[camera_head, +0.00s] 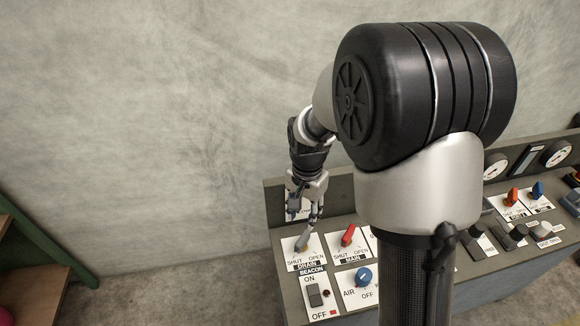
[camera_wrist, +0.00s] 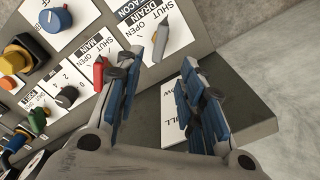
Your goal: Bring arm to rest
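My gripper (camera_head: 302,212) hangs at the end of my arm over the left end of a grey control panel (camera_head: 275,222). In the wrist view my gripper (camera_wrist: 170,82) shows two blue-padded fingers standing apart, with nothing between their tips. A grey lever knob (camera_head: 301,243) on the DRAIN plate lies just below the fingertips in the head view. In the wrist view that grey knob (camera_wrist: 161,42) shows beyond and between the fingers. I cannot tell whether a finger touches it.
A red MAIN lever (camera_head: 348,235), a blue AIR knob (camera_head: 363,277) and a BEACON switch (camera_head: 313,295) sit near the gripper. Orange (camera_head: 513,196) and blue levers are further right. A grey wall (camera_head: 140,120) stands behind. A wooden shelf (camera_head: 30,265) is at far left.

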